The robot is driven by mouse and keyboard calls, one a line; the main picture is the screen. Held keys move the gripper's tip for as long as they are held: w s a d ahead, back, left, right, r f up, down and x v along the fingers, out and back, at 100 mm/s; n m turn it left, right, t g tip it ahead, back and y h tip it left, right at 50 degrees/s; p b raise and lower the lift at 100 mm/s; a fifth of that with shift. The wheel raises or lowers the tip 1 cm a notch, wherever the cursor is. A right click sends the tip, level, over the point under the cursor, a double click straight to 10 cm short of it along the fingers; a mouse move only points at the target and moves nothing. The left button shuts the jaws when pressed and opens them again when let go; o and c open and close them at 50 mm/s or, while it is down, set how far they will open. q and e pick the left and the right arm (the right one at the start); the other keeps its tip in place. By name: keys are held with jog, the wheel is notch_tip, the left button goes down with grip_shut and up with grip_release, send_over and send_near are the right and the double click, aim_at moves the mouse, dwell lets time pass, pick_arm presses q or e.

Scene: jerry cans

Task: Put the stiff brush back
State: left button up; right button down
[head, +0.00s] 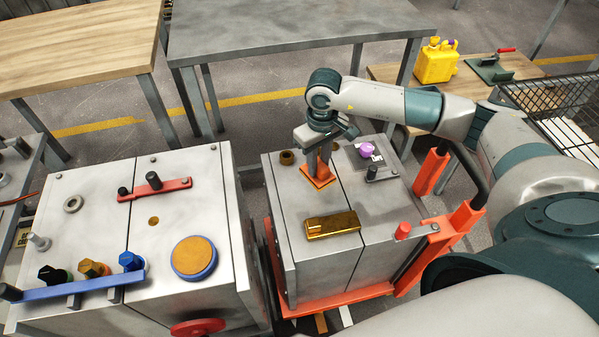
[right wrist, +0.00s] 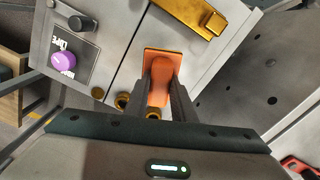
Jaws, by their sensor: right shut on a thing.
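An orange piece with a handle and a flat rectangular base, which I take for the stiff brush (head: 318,182), is at the far part of the right grey metal box (head: 289,232). My right gripper (head: 318,160) points down and is shut on its handle. In the right wrist view the orange brush (right wrist: 160,80) stands between the two fingers (right wrist: 165,95), base away from the camera. I cannot tell whether its base touches the box top. My left gripper is not in view.
On the same top are a gold block (head: 332,225), a purple knob (head: 367,150) on a label, a dark knob (head: 373,172) and brass rings (head: 287,157). The left box (head: 130,225) carries several fittings. A yellow jerry can (head: 436,62) stands behind, near a wire basket (head: 548,95).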

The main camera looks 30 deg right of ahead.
aim_at(300, 169)
jog(key=w+a+f, duration=0.3)
jog(key=shift+w+a+f+p, duration=0.1)
jog(key=shift+w+a+p, duration=0.25)
jog(key=shift+p, duration=0.05)
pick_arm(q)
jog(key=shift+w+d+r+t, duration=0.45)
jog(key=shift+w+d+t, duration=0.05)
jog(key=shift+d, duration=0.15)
pick_arm(e)
jog(key=shift+f+p, duration=0.6)
jog(key=shift+f, duration=1.4)
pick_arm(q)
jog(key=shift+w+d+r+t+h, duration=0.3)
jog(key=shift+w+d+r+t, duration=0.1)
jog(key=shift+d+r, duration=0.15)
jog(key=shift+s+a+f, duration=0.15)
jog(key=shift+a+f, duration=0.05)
pick_arm(e)
jog(key=shift+f, duration=0.1)
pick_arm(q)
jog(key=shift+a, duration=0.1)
pick_arm(e)
jog(key=c, duration=1.5)
grip_release()
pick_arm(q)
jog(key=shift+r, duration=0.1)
